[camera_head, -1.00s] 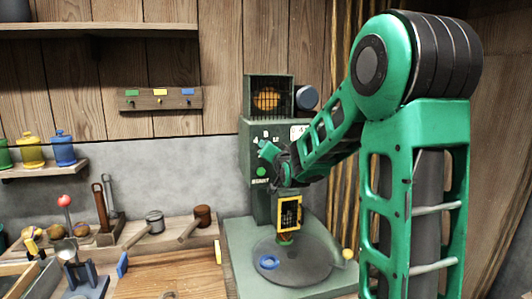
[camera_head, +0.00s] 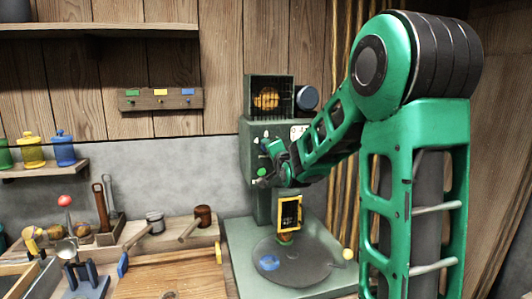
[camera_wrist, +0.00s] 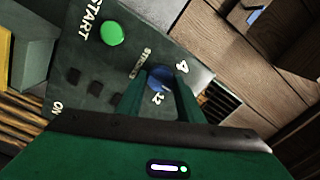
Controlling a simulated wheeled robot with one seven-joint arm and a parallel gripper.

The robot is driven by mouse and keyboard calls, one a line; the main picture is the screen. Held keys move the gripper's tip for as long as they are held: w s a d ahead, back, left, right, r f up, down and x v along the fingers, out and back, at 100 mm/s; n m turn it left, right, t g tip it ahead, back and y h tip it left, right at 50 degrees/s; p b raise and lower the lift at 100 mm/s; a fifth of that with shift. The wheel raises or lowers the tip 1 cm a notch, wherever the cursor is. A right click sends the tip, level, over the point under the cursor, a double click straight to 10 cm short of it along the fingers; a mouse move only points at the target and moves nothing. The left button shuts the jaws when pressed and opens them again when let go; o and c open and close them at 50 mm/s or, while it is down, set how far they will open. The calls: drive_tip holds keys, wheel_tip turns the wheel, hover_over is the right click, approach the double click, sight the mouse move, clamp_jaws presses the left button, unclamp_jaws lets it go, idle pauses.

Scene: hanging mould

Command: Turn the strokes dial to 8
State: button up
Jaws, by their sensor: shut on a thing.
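The strokes dial (camera_wrist: 160,77) is a blue knob on the front of the green-grey machine (camera_head: 257,210). In the wrist view its STROKES label is beside it, with a 4 and a 12 around it. No 8 can be made out there, and the dial's pointer is hidden. My gripper (camera_wrist: 164,88) is shut on the dial, one finger on each side. In the head view my gripper (camera_head: 271,165) is at the machine's front panel and covers the dial.
A green START button (camera_wrist: 112,33) is close to the dial. Below my gripper, a yellow-framed part (camera_head: 289,212) hangs over a round plate (camera_head: 300,265) with a blue ring (camera_head: 268,263). A bench with mallets (camera_head: 202,217) is to the left.

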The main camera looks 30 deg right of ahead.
drive_tip(key=o, duration=1.1)
drive_tip(key=shift+c, duration=0.2)
drive_tip(key=v, duration=1)
drive_tip(key=shift+s+a, duration=0.15)
drive_tip(key=shift+s, duration=0.15)
